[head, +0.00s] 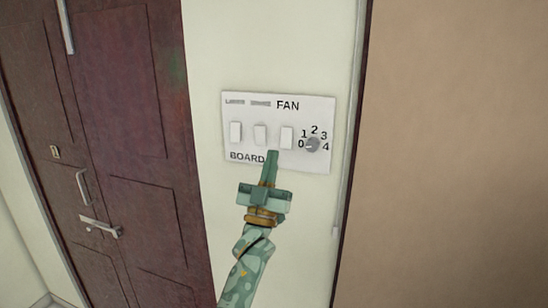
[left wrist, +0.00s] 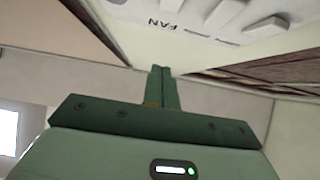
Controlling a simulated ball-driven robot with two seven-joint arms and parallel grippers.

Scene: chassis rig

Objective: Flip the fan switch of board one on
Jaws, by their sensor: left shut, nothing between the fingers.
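The white switch board (head: 278,105) is mounted on the pale wall and reads FAN at the top and BOARD at the lower left; the board's number is hidden behind my gripper. It has three white rocker switches in a row and a grey dial at the right. The fan switch (head: 286,138) is the rightmost rocker, below the FAN label. My left gripper (head: 272,154) is shut and empty, its tips just below and left of that switch; I cannot tell whether they touch the board. In the left wrist view the shut fingers (left wrist: 162,72) point up, with the board (left wrist: 195,20) above them.
The grey dial (head: 313,145) with numbers 0 to 4 sits right of the fan switch. Two other rockers, a middle one (head: 260,134) and a left one (head: 236,131), are close by. A dark red door (head: 120,150) with handles stands at the left. A brown panel (head: 450,150) fills the right.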

